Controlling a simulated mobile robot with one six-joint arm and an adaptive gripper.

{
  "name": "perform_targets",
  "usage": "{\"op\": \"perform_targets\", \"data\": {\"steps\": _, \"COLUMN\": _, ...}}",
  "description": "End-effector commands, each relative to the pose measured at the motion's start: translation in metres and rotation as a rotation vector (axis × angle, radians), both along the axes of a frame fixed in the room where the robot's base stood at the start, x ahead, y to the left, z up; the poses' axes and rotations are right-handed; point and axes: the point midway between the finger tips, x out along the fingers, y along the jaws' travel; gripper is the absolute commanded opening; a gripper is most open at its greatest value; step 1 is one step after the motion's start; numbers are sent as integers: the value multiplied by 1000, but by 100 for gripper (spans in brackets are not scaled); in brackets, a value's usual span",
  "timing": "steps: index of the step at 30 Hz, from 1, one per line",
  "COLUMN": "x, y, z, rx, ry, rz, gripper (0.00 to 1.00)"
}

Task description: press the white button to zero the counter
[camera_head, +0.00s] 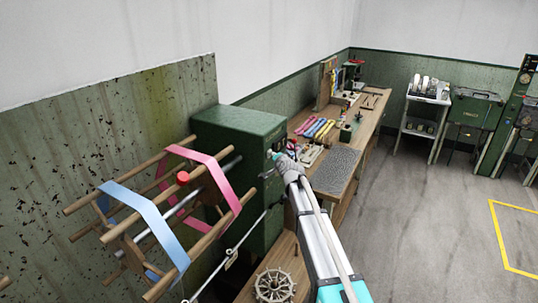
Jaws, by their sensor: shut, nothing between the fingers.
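The green machine housing (237,130) stands at the middle, with its right-hand face turned toward my arm. A small dark fitting (278,146) shows on that face near the top; I cannot tell whether it is the counter. I cannot make out the white button; my gripper may cover it. My gripper (279,157) is shut and empty, with its tip close to the upper part of that face. I cannot tell whether it touches.
A wooden reel (181,204) with blue and pink bands stands left of the housing. A workbench (372,118) with colored rolls and tools runs behind my gripper. A spoked wheel (274,285) lies at the lower middle. The floor (425,220) to the right is clear.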

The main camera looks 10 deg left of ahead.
Motion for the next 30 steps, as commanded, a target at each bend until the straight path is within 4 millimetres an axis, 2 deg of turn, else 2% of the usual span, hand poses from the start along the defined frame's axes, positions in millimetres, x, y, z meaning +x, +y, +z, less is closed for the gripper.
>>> {"op": "perform_targets", "data": {"steps": 7, "x": -4, "y": -10, "z": 0, "rx": 0, "ry": 0, "rz": 0, "gripper": 0}}
{"op": "perform_targets", "data": {"steps": 23, "x": -5, "y": -13, "z": 0, "rx": -2, "ry": -1, "rz": 0, "gripper": 0}}
{"op": "perform_targets", "data": {"steps": 30, "x": -10, "y": -26, "z": 0, "rx": -2, "ry": -1, "rz": -1, "gripper": 0}}
